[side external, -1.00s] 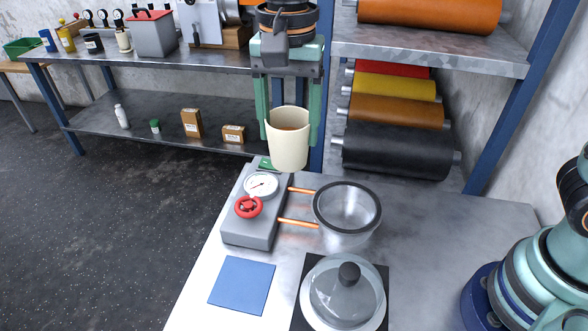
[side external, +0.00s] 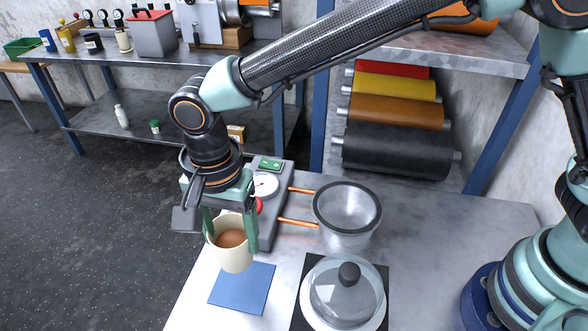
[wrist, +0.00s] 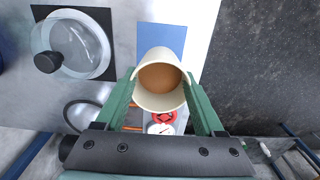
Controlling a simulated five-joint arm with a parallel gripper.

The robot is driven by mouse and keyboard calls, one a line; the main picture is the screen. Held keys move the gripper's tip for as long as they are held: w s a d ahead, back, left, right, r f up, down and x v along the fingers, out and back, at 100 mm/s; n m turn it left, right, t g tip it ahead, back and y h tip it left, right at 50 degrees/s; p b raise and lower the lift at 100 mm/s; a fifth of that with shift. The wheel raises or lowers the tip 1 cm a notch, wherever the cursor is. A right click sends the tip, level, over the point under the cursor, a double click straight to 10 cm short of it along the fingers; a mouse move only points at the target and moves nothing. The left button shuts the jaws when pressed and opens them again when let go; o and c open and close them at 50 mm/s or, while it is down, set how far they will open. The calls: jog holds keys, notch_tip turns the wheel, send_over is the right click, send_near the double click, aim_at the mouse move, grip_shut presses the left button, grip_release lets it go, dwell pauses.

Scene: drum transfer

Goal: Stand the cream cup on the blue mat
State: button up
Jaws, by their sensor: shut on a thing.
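The cream cup (side external: 234,255) holds a brown content and is in my gripper (side external: 232,236), which is shut on it. The cup is raised, with its lower end in front of the back edge of the blue mat (side external: 240,290) in the side view. The wrist view shows the cup (wrist: 160,103) between both fingers of my gripper (wrist: 160,90), with the mat (wrist: 162,37) just beyond it. The cup looks slightly tilted in the side view. The gap between cup and mat is hard to judge.
A glass lid with a dark knob (side external: 346,294) sits on a black square right of the mat. A metal pot (side external: 347,212) stands behind it, joined by copper pipes to a grey gauge box (side external: 272,225). The table's left edge is close to the mat.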

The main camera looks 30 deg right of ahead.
aim_at(237, 263)
jog(key=shift+f, duration=3.9)
jog(key=shift+f, duration=0.1)
jog(key=o, duration=1.5)
